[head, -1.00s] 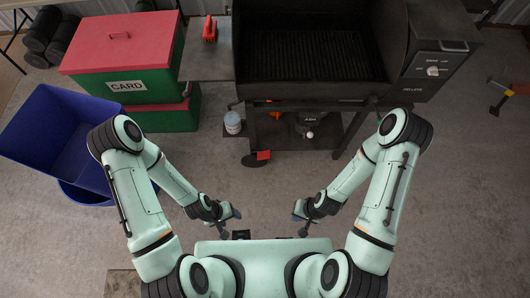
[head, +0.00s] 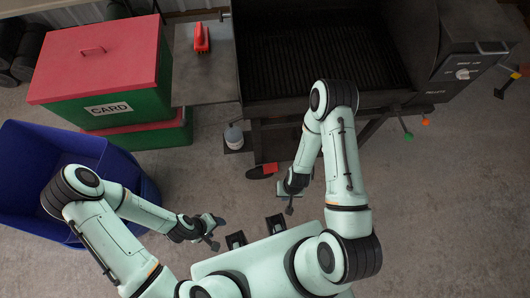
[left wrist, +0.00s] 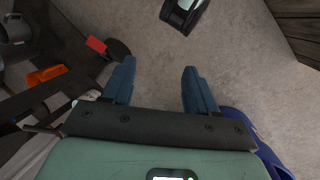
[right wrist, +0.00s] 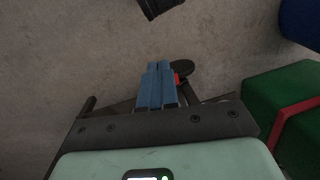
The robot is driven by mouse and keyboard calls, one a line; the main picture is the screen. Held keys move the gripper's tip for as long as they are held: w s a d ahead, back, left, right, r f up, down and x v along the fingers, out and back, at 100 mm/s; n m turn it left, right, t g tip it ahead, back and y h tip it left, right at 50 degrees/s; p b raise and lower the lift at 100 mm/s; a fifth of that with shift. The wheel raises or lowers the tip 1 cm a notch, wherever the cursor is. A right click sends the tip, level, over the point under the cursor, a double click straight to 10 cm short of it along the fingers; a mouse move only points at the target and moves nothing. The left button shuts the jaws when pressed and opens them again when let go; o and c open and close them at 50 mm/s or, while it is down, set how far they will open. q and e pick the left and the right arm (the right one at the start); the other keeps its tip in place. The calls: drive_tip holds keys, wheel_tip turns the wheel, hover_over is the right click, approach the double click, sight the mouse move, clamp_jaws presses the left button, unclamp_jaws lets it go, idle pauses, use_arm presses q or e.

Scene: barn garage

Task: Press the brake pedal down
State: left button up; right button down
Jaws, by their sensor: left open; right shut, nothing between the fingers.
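A small red lever (head: 270,169) sits against a flat black disc (head: 254,172) on the floor at the grill's foot; it looks like the brake pedal. The red lever shows in the left wrist view (left wrist: 96,45), left of the fingers. In the right wrist view the black disc (right wrist: 182,70) lies just beyond the fingertips, and the red lever (right wrist: 177,80) is partly hidden by them. My right gripper (head: 289,200) is shut and empty, nearer me than the lever; whether it touches cannot be told. My left gripper (head: 213,228) is open and empty, farther off to the left.
The black grill (head: 325,50) stands ahead, with a side shelf (head: 205,80). A small canister (head: 233,137) is below the shelf. A blue bin (head: 50,160) and a red-and-green CARD box (head: 110,85) stand at left.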

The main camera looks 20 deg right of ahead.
drive_tip(key=w+d+f+t+h+b, duration=0.1)
drive_tip(key=w+d+f+b, duration=0.1)
drive_tip(key=w+f+b, duration=0.3)
drive_tip(key=w+d+f+h+b, duration=0.1)
drive_tip(key=f+b, duration=0.1)
drive_tip(key=f, duration=0.5)
drive_tip(key=n+t+h+b, duration=0.1)
drive_tip(key=t+h+b, duration=0.15)
drive_tip(key=b, duration=0.55)
hover_over(277, 166)
drive_tip(key=s+a, duration=0.3)
drive_tip(key=a, duration=0.1)
wheel_tip(277, 166, down, 6)
use_arm(q)
wheel_tip(277, 166, down, 16)
drive_tip(key=w+a+t, duration=0.1)
drive_tip(key=w+a, duration=0.1)
drive_tip(key=shift+f+t+y, duration=0.25)
drive_tip(key=shift+t+y, duration=0.05)
use_arm(e)
drive_tip(key=shift+s+a, duration=0.1)
drive_tip(key=shift+f, duration=0.1)
